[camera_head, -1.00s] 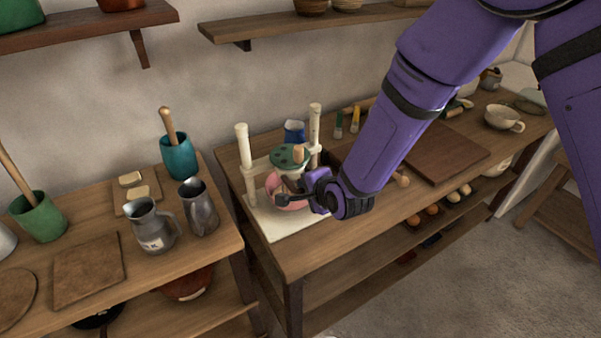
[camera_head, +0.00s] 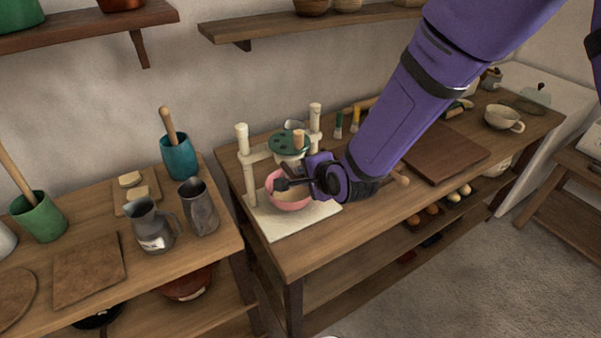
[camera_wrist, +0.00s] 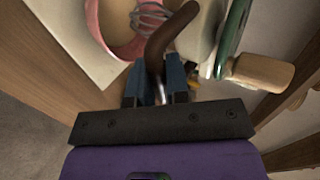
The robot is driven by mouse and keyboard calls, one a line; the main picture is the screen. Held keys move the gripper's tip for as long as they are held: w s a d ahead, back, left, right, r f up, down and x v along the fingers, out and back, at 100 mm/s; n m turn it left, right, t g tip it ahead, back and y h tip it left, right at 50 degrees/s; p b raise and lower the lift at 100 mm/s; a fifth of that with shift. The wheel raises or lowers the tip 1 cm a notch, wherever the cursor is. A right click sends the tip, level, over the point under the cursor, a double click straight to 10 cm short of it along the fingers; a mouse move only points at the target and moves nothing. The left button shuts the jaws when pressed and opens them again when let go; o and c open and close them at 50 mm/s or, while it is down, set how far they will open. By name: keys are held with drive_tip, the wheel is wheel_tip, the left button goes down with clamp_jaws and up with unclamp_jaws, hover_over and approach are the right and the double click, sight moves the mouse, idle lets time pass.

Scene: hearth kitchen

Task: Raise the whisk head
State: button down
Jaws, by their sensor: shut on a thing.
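The whisk machine stands on a cream base (camera_head: 276,225) with two upright posts (camera_head: 243,150). Its whisk head has a green disc (camera_head: 283,139) and wooden knob (camera_head: 299,137) on a crossbar between the posts. A pink bowl (camera_head: 287,203) sits on the base below the head. In the wrist view, the whisk wires (camera_wrist: 150,14) show over the pink bowl (camera_wrist: 118,42), beside the head. My gripper (camera_head: 302,184) is shut on the head's dark curved handle (camera_wrist: 157,48); its blue fingers are on both sides of it in the wrist view (camera_wrist: 160,80).
A wooden board (camera_head: 440,152) lies right of the machine, behind my arm. Brushes (camera_head: 355,118) stand behind. The left table holds two metal jugs (camera_head: 198,207), a teal pot (camera_head: 178,157) and a green pot (camera_head: 40,215). A wall shelf (camera_head: 300,25) hangs above.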

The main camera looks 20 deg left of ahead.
drive_tip(key=shift+r, duration=1.45)
drive_tip(key=c, duration=1)
unclamp_jaws()
drive_tip(key=shift+r, duration=0.1)
drive_tip(key=shift+d, duration=0.1)
drive_tip(key=v, duration=0.7)
